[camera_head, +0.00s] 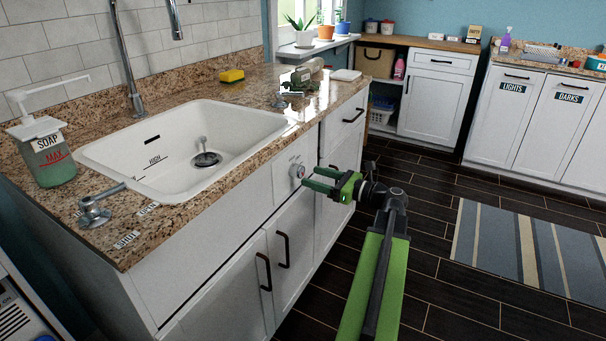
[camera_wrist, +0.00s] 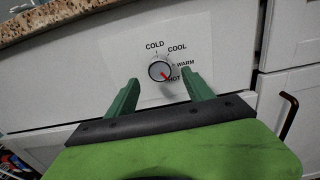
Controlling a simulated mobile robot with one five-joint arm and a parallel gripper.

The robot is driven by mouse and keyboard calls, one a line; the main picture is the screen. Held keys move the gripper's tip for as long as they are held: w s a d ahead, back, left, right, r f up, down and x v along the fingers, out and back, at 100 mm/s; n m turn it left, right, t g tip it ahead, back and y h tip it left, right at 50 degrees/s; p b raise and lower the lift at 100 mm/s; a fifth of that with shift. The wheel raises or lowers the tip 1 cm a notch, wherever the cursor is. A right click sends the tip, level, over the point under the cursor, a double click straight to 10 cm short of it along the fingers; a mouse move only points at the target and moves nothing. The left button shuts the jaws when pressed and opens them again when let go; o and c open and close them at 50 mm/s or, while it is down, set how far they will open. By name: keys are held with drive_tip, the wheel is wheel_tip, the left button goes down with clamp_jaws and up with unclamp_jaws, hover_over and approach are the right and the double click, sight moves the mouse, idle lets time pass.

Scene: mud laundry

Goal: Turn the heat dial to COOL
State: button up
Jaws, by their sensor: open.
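The heat dial (camera_wrist: 160,70) is a round white knob with a grey rim on a white panel on the cabinet front, under the counter edge. Its red pointer points down and right, by the HOT label (camera_wrist: 174,79). The COOL label (camera_wrist: 177,48) is above and right of the dial, COLD above it and WARM to the right. In the head view the dial (camera_head: 297,171) is small, just beyond my fingertips. My gripper (camera_wrist: 157,88) is open, its two green fingers apart to either side below the dial. My gripper also shows in the head view (camera_head: 311,178). It holds nothing.
The granite counter (camera_head: 225,122) with a white sink (camera_head: 110,152) is above the dial. A soap dispenser (camera_head: 45,160) stands at the left. Cabinet doors with dark handles (camera_head: 284,248) are below and beside the dial. Dark floor and a striped rug (camera_head: 520,250) lie to the right.

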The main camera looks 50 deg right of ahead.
sight(302, 173)
drive_tip(key=x, duration=0.5)
clamp_jaws()
idle(0.3)
